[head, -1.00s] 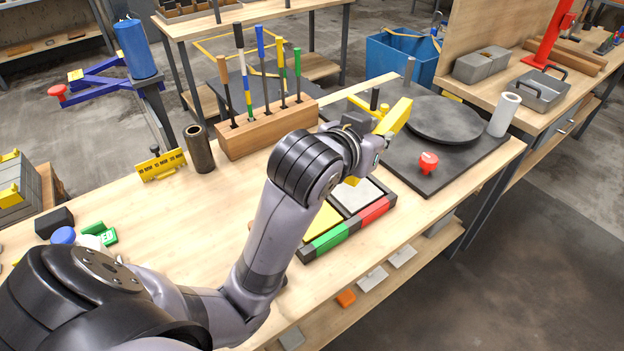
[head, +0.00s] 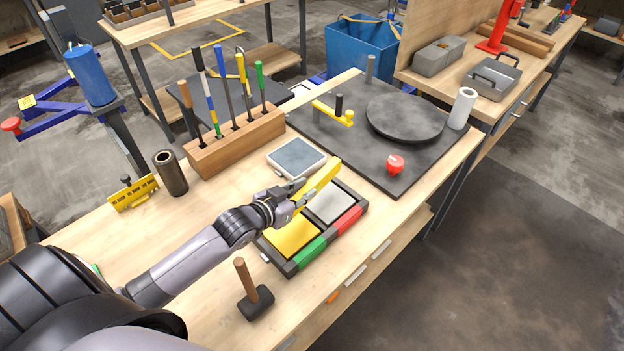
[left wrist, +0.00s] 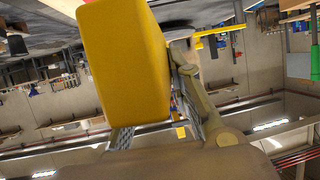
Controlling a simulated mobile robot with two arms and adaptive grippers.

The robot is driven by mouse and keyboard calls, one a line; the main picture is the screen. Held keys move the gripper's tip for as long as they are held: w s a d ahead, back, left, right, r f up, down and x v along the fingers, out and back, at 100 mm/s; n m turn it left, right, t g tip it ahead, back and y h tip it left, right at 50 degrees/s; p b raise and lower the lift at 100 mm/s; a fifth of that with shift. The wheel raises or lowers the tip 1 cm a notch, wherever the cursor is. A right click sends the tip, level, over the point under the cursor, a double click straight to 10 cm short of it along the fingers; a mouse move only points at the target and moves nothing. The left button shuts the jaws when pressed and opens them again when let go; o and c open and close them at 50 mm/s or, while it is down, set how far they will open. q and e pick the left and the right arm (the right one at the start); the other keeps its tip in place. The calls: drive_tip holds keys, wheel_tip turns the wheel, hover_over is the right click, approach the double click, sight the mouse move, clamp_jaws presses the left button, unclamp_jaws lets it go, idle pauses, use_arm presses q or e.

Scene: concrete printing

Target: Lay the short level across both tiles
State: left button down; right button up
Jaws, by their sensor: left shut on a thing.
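My left gripper (head: 292,197) is shut on the short yellow level (head: 319,180). In the head view the level slants up to the right along the far side of the two tiles; how high it is above them I cannot tell. The yellow tile (head: 291,238) and the pale grey tile (head: 334,204) lie side by side in a dark frame (head: 349,190) with a green and a red front edge. In the left wrist view the level (left wrist: 125,62) is large and close, hiding part of the fingers. My right gripper is out of view.
A grey-topped scale (head: 296,158) stands just behind the tiles. A mallet (head: 255,301) stands in front-left of the frame. A wooden tool rack (head: 236,141) and a dark plate (head: 395,165) with a round disc lie further back. Bare tabletop shows left of the frame.

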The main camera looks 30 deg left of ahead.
use_arm(q)
drive_tip(key=shift+a+f, duration=0.2)
drive_tip(key=shift+f, duration=0.15)
drive_tip(key=shift+s, duration=0.2)
drive_tip(key=shift+r+p, duration=0.1)
drive_tip(key=shift+p, duration=0.2)
drive_tip(key=shift+f, duration=0.3)
drive_tip(key=shift+f+b, duration=0.7)
drive_tip(key=shift+f, duration=0.2)
drive_tip(key=shift+f+b, duration=0.5)
drive_tip(key=shift+f, duration=0.4)
wheel_tip(320, 180, down, 2)
drive_tip(key=shift+f+b, duration=0.1)
drive_tip(key=shift+b, duration=0.5)
drive_tip(key=shift+f, duration=0.4)
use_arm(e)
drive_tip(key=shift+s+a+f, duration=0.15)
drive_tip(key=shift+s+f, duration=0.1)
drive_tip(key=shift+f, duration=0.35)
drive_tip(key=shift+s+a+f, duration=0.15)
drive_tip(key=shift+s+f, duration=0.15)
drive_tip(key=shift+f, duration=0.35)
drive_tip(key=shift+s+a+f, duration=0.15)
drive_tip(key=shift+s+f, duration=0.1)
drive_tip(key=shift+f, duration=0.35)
